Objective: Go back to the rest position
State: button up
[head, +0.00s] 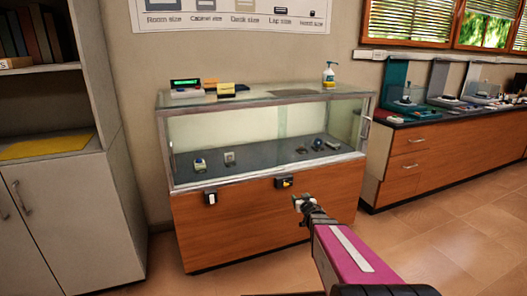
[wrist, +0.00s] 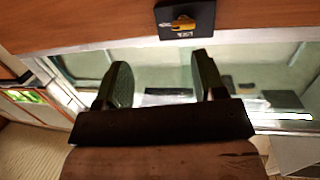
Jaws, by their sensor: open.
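My gripper (head: 304,203) is at the end of my magenta arm, in front of the wooden lower front of the glass display case (head: 225,240). In the wrist view the two dark fingers of my gripper (wrist: 158,80) stand wide apart with nothing between them. A small black box with a yellow part (head: 284,183) is mounted on the case front, just above and left of my gripper. That box also shows in the wrist view (wrist: 184,20), beyond the fingers and apart from them.
Small devices lie inside the case, and a pump bottle (head: 329,75) stands on top. A grey cabinet (head: 65,215) is at left, a wooden counter (head: 420,160) at right. Tiled floor (head: 430,240) is clear at right.

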jog(key=s+a+m+g+h, duration=0.1)
jog(key=s+a+g, duration=0.1)
jog(key=s+g, duration=0.6)
jog(key=s+a+f+g+h, duration=0.1)
jog(key=s+a+g, duration=0.2)
jog(key=s+g, duration=0.5)
jog(key=s, duration=1)
jog(key=shift+s+m+h, duration=0.3)
jog(key=shift+s+m, duration=0.05)
jog(key=shift+m, duration=0.05)
